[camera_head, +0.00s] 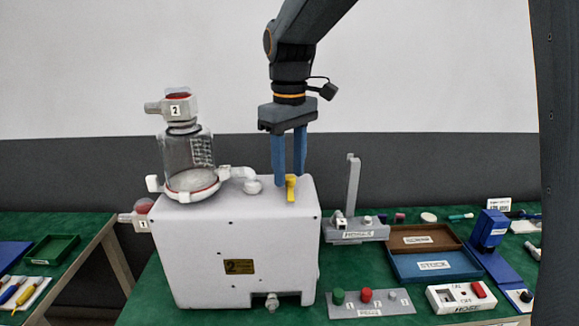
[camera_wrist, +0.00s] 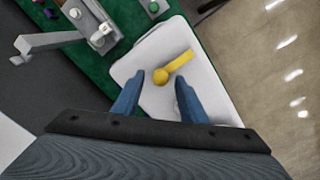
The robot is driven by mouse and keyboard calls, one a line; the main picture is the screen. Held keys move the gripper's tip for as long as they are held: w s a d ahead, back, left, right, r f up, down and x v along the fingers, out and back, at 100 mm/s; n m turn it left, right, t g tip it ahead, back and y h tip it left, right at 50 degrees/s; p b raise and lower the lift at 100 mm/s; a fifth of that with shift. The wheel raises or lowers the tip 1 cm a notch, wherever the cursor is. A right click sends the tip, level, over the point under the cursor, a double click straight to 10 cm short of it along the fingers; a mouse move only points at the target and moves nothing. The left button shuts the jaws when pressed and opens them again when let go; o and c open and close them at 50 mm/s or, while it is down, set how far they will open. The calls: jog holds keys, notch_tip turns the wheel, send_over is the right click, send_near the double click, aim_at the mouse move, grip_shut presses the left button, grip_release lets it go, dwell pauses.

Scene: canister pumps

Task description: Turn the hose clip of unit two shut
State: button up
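Unit two is a white box-shaped housing (camera_head: 240,240) with a dark yellow plate (camera_head: 240,266) marked 2. A clear canister (camera_head: 188,160) stands on its top left. The yellow hose clip (camera_head: 291,188) sits on its top right; in the wrist view the clip (camera_wrist: 176,65) shows a round knob and a bar pointing up and right. My gripper (camera_head: 290,170) points down just above the clip. Nothing is held.
A grey stand with an upright post (camera_head: 353,190) is close right of the housing. Further right are a blue tray (camera_head: 434,265), a brown tray (camera_head: 425,237) and a switch box (camera_head: 461,296). A grey button panel (camera_head: 370,303) lies in front. A part marked 1 (camera_head: 141,226) is at left.

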jog(key=shift+f, duration=0.3)
grip_shut()
